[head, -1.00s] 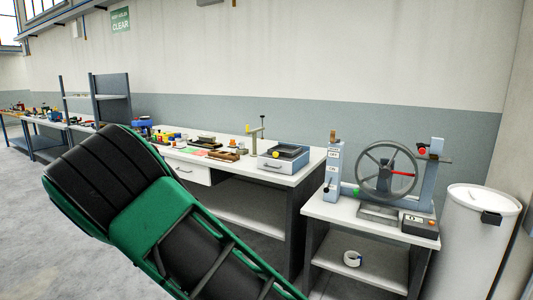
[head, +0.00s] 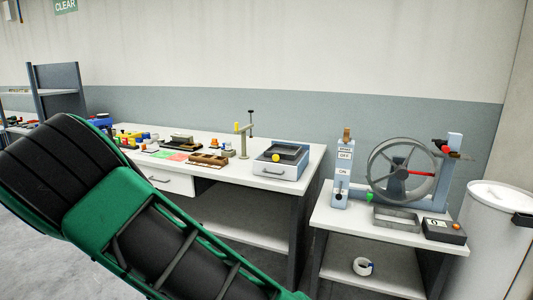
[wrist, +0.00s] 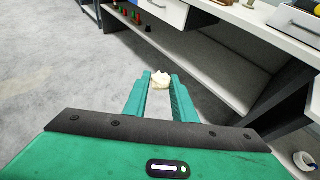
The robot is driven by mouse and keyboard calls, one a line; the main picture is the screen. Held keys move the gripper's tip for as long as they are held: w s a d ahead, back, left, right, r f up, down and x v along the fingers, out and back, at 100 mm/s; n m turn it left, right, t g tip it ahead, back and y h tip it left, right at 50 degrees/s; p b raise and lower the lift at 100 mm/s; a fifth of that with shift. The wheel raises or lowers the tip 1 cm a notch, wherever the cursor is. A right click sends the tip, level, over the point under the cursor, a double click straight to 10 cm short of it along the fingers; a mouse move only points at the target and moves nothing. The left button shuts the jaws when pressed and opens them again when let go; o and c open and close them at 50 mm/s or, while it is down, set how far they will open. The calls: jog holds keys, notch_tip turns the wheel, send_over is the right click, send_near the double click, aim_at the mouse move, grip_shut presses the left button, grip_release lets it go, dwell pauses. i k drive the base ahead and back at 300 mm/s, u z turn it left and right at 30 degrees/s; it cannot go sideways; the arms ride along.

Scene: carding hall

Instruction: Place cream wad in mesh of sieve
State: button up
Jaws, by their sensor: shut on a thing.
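In the wrist view my gripper (wrist: 160,86) is shut on a small cream wad (wrist: 161,77), held between the fingertips above the grey floor. My arm crosses the lower left of the head view; my gripper and the wad do not show there. A blue-grey box (head: 272,170) with a drawer and a dark framed top (head: 289,149) stands at the right end of the long bench. It may be the sieve, but its mesh is too small to make out. It is well apart from my gripper.
The long white bench (head: 220,182) carries several small items and a brown tray (head: 209,160). To its right, a smaller table (head: 340,218) holds a spoked wheel (head: 402,170), a switch post (head: 343,185) and a grey open tray (head: 396,220). A white bin (head: 490,235) stands far right.

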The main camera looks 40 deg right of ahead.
aim_at(284, 152)
jog(key=u, duration=0.05)
jog(key=i, duration=0.4)
jog(key=z, duration=2.05)
